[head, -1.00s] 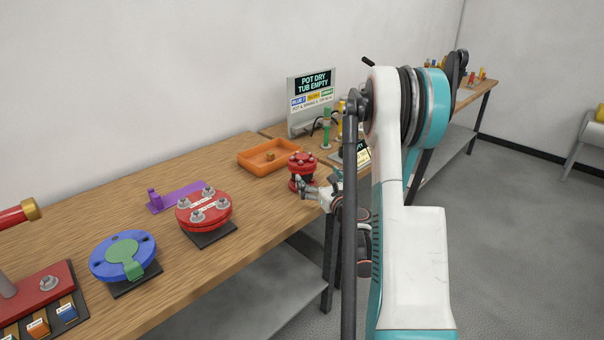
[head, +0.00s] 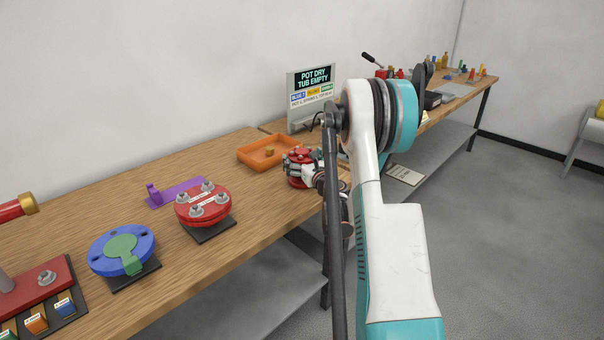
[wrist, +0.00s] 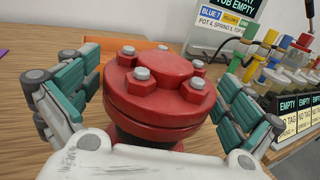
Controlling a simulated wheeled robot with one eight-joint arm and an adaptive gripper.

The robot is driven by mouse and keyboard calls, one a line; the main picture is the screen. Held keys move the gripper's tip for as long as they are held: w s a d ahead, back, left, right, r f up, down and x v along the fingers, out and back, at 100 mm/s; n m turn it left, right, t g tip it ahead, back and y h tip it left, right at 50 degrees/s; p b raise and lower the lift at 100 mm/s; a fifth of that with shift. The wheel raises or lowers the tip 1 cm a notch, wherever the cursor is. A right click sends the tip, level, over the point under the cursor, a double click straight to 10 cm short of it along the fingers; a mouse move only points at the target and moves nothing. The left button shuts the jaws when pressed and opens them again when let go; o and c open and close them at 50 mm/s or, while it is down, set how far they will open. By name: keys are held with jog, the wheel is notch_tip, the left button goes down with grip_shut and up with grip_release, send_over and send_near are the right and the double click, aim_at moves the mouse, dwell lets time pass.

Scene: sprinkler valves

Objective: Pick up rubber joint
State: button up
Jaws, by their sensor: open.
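A red bolted flange piece (wrist: 158,92) stands upright in the middle of the wrist view, with a dark part under its flange; it looks like the rubber joint. In the head view the same red piece (head: 296,183) stands near the table's front edge, partly covered by my gripper (head: 306,165). In the wrist view my gripper (wrist: 158,98) is open, with one teal-padded finger on each side of the red piece. Gaps show between the pads and the flange. The lower part of the piece is hidden behind my palm.
An orange tray (head: 251,158) holding a small brown item lies behind and left. A sign (head: 311,98) stands at the back. Labelled dark boxes (wrist: 290,110) and coloured valves are close on the right. A red flange (head: 203,212) and a blue disc (head: 123,256) lie further left.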

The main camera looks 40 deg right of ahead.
jog(key=c, duration=2.1)
jog(key=shift+w+r, duration=0.1)
jog(key=shift+r, duration=0.1)
